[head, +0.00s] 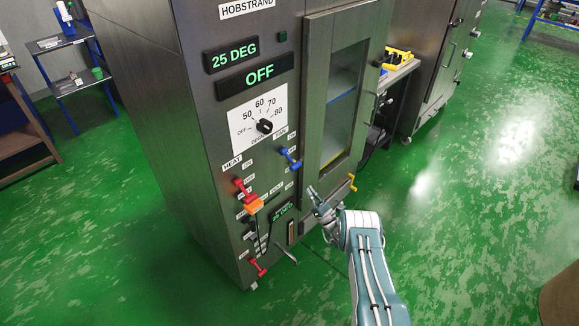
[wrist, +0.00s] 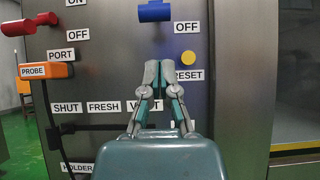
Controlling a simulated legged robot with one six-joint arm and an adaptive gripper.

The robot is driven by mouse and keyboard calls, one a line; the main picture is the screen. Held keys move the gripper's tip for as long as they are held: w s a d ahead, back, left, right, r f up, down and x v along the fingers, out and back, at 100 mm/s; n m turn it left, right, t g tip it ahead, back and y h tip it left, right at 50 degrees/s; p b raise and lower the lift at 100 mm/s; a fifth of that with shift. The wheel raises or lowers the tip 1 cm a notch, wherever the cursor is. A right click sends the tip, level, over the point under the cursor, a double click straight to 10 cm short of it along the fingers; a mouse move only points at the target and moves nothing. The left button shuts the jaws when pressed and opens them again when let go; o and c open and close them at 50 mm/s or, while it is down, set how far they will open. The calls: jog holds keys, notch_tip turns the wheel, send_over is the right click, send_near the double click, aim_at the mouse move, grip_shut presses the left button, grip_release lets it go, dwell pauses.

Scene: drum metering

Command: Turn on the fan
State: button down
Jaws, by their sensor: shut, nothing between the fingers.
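A grey cabinet (head: 160,100) carries the controls. A blue lever switch (head: 290,157) sits on its front panel, right of the red HEAT lever (head: 242,187). In the head view my gripper (head: 314,194) is in front of the lower panel, below and right of the lever.
A yellow button (wrist: 188,58) with a RESET label is just right of my fingertips. An orange probe (wrist: 46,70) hangs at the left. Green floor is open at the right.

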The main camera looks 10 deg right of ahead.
aim_at(292, 168)
jog(key=x, duration=1)
jog(key=shift+a, duration=0.55)
jog(key=shift+d, duration=0.1)
